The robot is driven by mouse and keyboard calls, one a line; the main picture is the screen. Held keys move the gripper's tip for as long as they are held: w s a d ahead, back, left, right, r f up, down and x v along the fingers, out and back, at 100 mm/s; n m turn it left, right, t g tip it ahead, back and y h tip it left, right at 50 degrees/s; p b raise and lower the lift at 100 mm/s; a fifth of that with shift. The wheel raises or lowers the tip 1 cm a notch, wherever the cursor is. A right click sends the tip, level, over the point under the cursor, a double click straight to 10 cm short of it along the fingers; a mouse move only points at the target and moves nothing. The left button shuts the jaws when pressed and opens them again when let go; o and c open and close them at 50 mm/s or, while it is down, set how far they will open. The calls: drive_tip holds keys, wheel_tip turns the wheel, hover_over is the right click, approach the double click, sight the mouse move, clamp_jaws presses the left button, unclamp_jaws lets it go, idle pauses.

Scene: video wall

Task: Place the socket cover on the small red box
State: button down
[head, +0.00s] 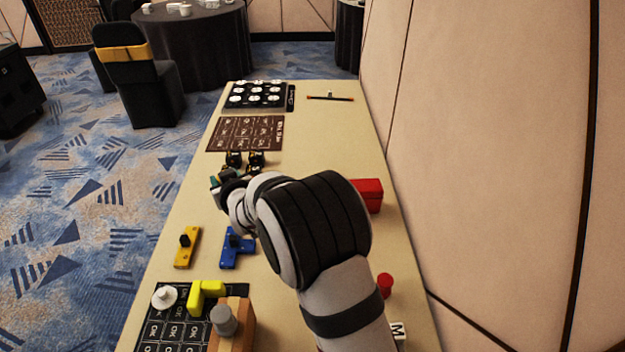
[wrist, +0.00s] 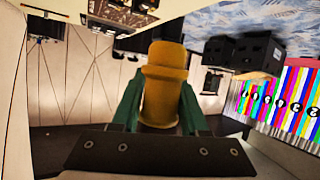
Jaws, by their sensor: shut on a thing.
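My gripper (wrist: 160,112) has green fingers and is shut on a yellow-orange stepped cylinder (wrist: 163,78) in the wrist view. I cannot tell for sure whether this is the socket cover. In the head view my gripper (head: 216,181) is over the left side of the table, and my arm hides most of what it holds. The red box (head: 370,193) sits at the table's right side, beyond my arm, which hides its left part. My gripper is well to the left of it.
The long table (head: 330,130) has small black blocks (head: 246,160) close beyond my gripper. A yellow piece (head: 187,247) and a blue piece (head: 236,248) lie nearer. A red cylinder (head: 385,283) stands at right.

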drive_tip(key=w+d+m+h, duration=0.2)
drive_tip(key=w+d, duration=0.3)
drive_tip(key=d, duration=0.6)
drive_tip(key=w+d+m+t+h, duration=0.1)
drive_tip(key=w+d+m+h, duration=0.3)
drive_tip(key=d, duration=0.7)
drive_tip(key=w+d+m+h, duration=0.1)
drive_tip(key=w+d, duration=0.5)
drive_tip(key=d, duration=0.5)
drive_tip(key=shift+h, duration=0.3)
drive_tip(key=f, duration=0.9)
drive_tip(key=shift+s+d+f, duration=0.2)
drive_tip(key=shift+s+d, duration=0.05)
drive_tip(key=shift+d, duration=0.1)
drive_tip(key=shift+c, duration=2.1)
unclamp_jaws()
drive_tip(key=shift+f, duration=0.1)
